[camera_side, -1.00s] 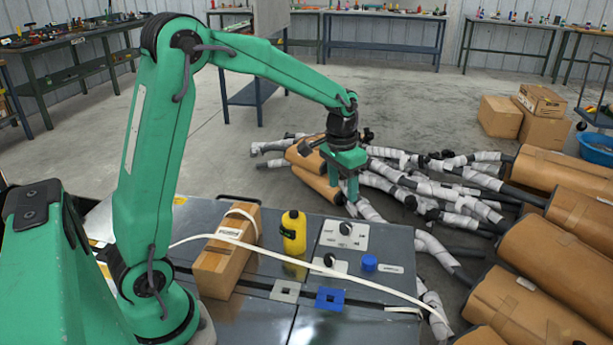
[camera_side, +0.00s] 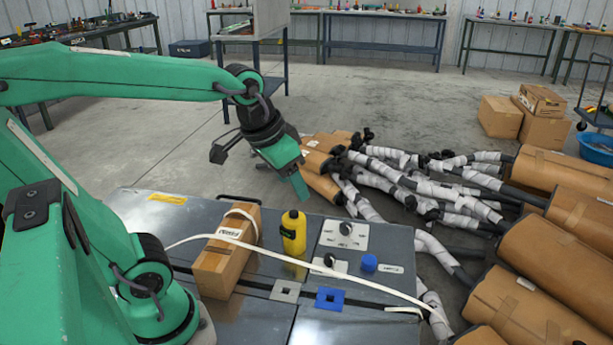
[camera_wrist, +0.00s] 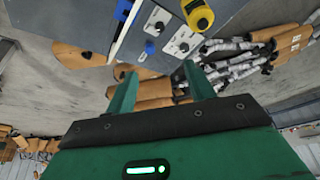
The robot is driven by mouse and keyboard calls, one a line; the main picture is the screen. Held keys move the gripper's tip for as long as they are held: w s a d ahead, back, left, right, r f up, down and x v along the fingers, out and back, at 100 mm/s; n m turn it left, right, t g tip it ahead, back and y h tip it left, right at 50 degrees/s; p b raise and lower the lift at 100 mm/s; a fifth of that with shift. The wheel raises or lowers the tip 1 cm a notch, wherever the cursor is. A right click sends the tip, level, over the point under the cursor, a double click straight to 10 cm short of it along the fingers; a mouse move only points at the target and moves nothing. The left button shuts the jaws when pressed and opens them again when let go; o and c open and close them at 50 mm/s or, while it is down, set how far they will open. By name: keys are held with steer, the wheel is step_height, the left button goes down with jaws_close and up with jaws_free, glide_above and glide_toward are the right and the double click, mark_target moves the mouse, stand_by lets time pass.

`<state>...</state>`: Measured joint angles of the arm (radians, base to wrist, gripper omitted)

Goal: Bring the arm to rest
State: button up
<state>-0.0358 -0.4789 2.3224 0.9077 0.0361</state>
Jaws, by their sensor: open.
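My gripper (camera_side: 298,184) hangs over the far edge of the grey bench (camera_side: 150,214), beyond the yellow bottle. In the wrist view my gripper (camera_wrist: 158,88) shows two green fingers spread apart with nothing between them. The bench also shows at the top of the wrist view (camera_wrist: 150,62).
On the bench stand a cardboard box (camera_side: 222,262), a yellow bottle (camera_side: 293,233), a blue cap (camera_side: 369,263) and a blue square plate (camera_side: 330,299). A white strap crosses it. Wrapped mufflers (camera_side: 545,255) and pipes are piled on the floor to the right.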

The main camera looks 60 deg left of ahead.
steer(key=shift+t, duration=0.6)
steer(key=shift+s+d+f, duration=0.1)
steer(key=shift+s+d, duration=0.05)
steer(key=shift+s, duration=0.8)
steer(key=shift+s+d+f, duration=0.15)
steer(key=shift+s+d, duration=0.05)
steer(key=shift+s, duration=0.75)
steer(key=shift+s+d+f, duration=0.1)
steer(key=shift+s+d, duration=0.05)
steer(key=shift+s, duration=0.8)
